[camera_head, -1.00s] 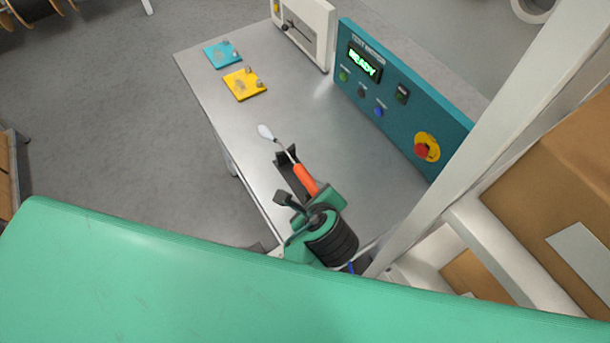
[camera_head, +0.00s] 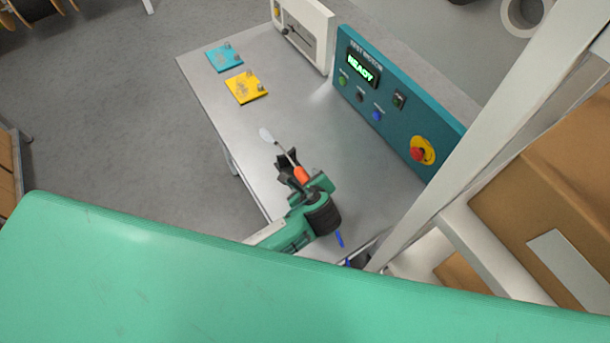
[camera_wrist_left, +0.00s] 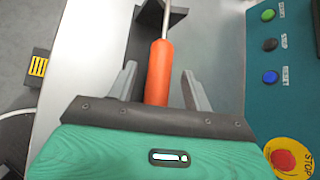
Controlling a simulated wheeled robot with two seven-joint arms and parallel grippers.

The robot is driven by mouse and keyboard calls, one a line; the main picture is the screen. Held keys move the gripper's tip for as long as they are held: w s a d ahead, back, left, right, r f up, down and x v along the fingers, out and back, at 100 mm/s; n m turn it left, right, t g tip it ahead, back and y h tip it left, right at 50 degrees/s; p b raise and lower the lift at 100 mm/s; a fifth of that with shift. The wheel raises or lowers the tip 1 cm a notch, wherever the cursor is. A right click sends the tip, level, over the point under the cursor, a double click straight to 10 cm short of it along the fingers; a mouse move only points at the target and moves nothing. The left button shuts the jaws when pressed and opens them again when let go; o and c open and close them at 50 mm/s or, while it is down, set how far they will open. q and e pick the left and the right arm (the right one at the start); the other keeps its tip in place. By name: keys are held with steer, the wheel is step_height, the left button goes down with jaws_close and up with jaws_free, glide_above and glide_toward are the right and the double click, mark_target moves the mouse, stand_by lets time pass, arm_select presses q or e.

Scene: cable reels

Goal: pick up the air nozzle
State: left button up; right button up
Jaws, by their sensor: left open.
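A tool with an orange handle (camera_head: 302,175), a thin metal rod and a pale flattened tip rests at a dark holder (camera_head: 287,163) on the grey bench. I cannot tell for sure that it is the air nozzle. My left gripper (camera_head: 309,186) is over the handle's near end and hides part of it. In the left wrist view the open fingers (camera_wrist_left: 160,84) stand on both sides of the orange handle (camera_wrist_left: 158,72), with gaps. A small blue thing (camera_head: 340,239) shows beside my wrist, partly hidden. My right gripper is out of view.
A teal test panel (camera_head: 397,110) with buttons and a red stop knob stands along the bench's right side. Yellow (camera_head: 245,88) and blue (camera_head: 224,57) plates lie farther back. A pale post (camera_head: 480,130) and cardboard boxes (camera_head: 560,170) are at right. The bench middle is clear.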

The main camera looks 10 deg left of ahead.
arm_select(q)
steer(key=shift+x, duration=1.4)
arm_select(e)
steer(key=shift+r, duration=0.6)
arm_select(q)
steer(key=c, duration=1.1)
jaws_close()
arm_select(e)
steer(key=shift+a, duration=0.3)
arm_select(q)
steer(key=shift+r, duration=0.1)
